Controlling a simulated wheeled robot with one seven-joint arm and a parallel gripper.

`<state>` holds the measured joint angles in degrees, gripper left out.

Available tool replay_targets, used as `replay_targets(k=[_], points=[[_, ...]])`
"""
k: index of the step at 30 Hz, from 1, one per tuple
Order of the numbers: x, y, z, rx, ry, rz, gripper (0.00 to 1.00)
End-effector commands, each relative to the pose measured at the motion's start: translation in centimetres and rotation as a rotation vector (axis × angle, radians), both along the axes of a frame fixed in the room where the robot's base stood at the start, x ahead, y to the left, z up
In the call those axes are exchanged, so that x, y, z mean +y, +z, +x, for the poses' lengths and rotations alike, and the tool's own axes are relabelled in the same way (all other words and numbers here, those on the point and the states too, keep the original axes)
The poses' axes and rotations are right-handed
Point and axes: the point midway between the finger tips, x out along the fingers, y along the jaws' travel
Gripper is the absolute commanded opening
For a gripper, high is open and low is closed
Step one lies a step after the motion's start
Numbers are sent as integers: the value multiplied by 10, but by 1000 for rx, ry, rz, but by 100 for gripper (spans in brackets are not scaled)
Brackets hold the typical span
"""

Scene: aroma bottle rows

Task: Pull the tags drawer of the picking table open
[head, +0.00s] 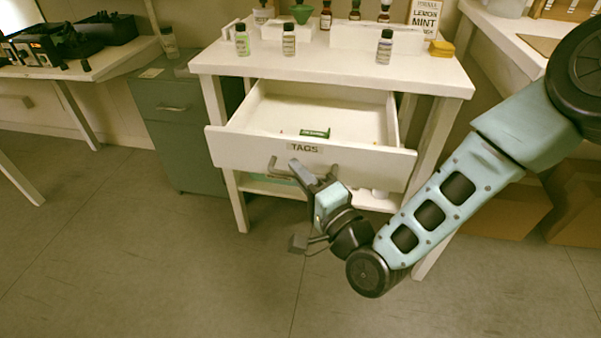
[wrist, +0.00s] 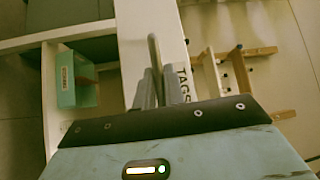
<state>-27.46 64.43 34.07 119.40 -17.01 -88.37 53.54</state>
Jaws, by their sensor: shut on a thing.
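The picking table (head: 420,77) is white and stands in the middle of the head view. Its tags drawer (head: 352,157) is pulled out, with its inside showing and a small green item (head: 314,132) lying in it. The drawer front carries the label "TAGS" (head: 303,149), which also shows in the wrist view (wrist: 184,85). My gripper (head: 303,172) is at the grey handle (head: 276,163) on the drawer front, with its fingers shut on it. In the wrist view the handle (wrist: 153,48) rises from between the fingers (wrist: 154,88). The exact contact is partly hidden.
Small bottles (head: 384,47) stand on the tabletop with a sign (head: 424,14) behind. A grey-green cabinet (head: 182,135) stands left of the table. A teal box (wrist: 78,78) shows at left in the wrist view. The floor (head: 180,270) in front is clear.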

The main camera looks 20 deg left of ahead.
Motion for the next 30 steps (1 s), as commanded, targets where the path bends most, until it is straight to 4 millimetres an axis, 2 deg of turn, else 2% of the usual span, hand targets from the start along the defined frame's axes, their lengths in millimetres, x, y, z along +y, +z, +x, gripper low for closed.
replay_targets(k=[1, 3, 17, 23, 30], points=[[-1, -1, 1, 0, -3, -1, 16], [-1, 0, 1, 0, -3, -1, 32], [-3, -1, -1, 1, -1, -2, 32], [-26, -5, -15, 4, 0, -3, 32], [-74, -13, -44, 6, -1, -4, 32]])
